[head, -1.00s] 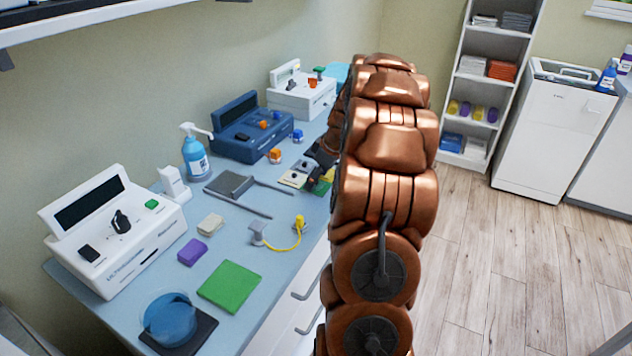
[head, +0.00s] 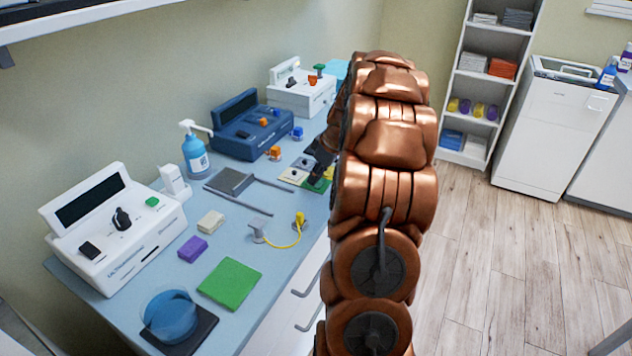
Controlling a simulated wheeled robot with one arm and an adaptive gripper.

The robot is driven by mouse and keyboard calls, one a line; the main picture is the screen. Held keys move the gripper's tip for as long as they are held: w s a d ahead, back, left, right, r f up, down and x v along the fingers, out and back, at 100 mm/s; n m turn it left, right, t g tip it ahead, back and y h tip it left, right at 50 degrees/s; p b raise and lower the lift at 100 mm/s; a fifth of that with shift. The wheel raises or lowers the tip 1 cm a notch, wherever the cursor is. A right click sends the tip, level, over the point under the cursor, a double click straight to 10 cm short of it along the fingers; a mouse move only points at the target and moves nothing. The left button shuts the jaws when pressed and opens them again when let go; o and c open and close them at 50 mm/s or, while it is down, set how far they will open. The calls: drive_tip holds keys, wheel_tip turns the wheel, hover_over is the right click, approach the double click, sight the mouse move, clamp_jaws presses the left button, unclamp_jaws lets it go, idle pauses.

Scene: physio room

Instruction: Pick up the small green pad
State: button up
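A small green pad (head: 317,186) lies at the right edge of the blue-grey counter, partly hidden by my arm. It is beside a small cream pad (head: 293,175) and a grey one (head: 303,163). My gripper (head: 319,172) is a dark shape just above and behind the green pad, largely hidden by my copper arm. I cannot tell whether its fingers are open or shut, or whether it touches the pad. A larger green square (head: 230,284) lies flat at the front of the counter.
A purple block (head: 193,249), a cream block (head: 211,222) and a yellow cable (head: 298,233) lie on the counter (head: 243,233). A blue bowl (head: 170,318) stands at the front. A blue device (head: 250,130) and a pump bottle (head: 195,158) stand along the wall.

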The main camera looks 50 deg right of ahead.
drive_tip(key=shift+f, duration=0.15)
clamp_jaws()
drive_tip(key=shift+r, duration=0.25)
wheel_tip(320, 180, up, 10)
drive_tip(key=b, duration=0.2)
drive_tip(key=shift+f, duration=0.2)
drive_tip(key=shift+a+f, duration=0.1)
